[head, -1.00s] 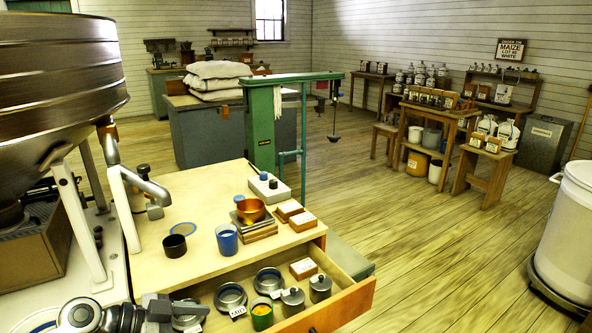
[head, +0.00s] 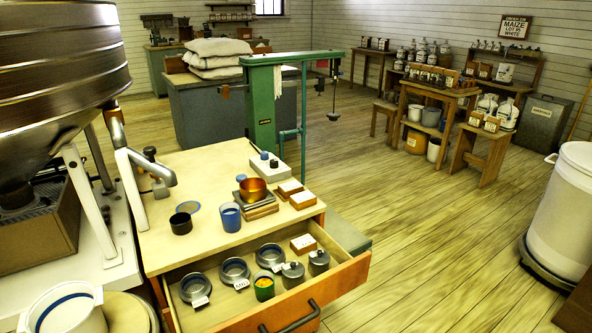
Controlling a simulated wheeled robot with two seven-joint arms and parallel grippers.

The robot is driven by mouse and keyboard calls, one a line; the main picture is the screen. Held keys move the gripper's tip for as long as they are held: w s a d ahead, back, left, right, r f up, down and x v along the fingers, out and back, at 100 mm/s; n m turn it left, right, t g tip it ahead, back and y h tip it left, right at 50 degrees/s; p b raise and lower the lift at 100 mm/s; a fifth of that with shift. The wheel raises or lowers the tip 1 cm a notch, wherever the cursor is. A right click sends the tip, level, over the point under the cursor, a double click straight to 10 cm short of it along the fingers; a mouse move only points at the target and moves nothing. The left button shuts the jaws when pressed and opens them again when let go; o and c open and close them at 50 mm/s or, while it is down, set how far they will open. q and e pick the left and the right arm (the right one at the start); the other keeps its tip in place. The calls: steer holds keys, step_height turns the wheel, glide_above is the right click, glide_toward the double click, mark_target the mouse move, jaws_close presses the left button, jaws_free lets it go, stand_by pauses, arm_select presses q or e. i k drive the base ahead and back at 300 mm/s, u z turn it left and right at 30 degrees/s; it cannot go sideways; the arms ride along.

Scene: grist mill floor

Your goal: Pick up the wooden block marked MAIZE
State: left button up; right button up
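Two small wooden blocks with white tops lie side by side on the table's right edge, a rear one (head: 289,187) and a front one (head: 303,199). A third white-topped wooden block (head: 303,243) lies in the open drawer (head: 345,283) at its back right. More small blocks (head: 491,124) sit on a far stool at the right. Any lettering on the blocks is too small to read, so I cannot tell which is marked MAIZE. Neither of my grippers shows in the head view.
The drawer also holds several grey tins, two lidded pots and a green cup (head: 264,287). A brass bowl (head: 253,189), blue cup (head: 229,215) and dark cup (head: 181,223) stand on the table (head: 195,170). A wall sign (head: 515,27) reads MAIZE.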

mark_target(305, 199)
steer(key=z, duration=1.25)
steer(key=i, duration=1.75)
steer(key=u, duration=3.35)
